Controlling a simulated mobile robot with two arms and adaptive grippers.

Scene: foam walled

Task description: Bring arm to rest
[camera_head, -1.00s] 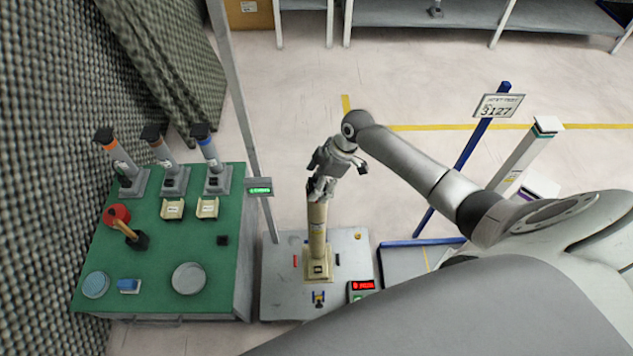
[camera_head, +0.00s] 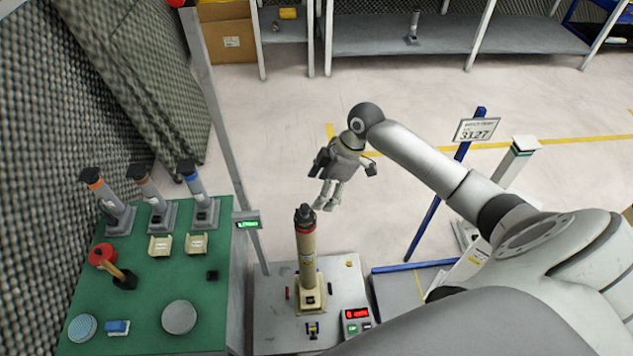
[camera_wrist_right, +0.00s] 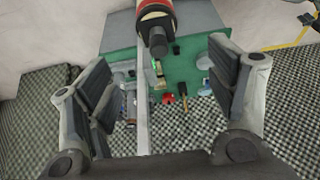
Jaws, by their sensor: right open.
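My right gripper (camera_head: 328,196) is open and empty in the head view. It hangs above and a little behind the top of a tall beige cylinder with a red band and dark cap (camera_head: 307,250). The cylinder stands upright in a beige base on a grey table (camera_head: 265,310). A gap shows between gripper and cylinder. In the right wrist view the open fingers (camera_wrist_right: 165,95) frame the scene, and the cylinder's dark and red end (camera_wrist_right: 155,25) shows at the top, beyond them. My left gripper is not in view.
A green table (camera_head: 215,320) at left holds several upright cylinders, a red-and-wood tool (camera_head: 110,265) and a round grey disc (camera_head: 179,317). A blue post with a sign (camera_head: 477,130) stands right. Open floor lies behind.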

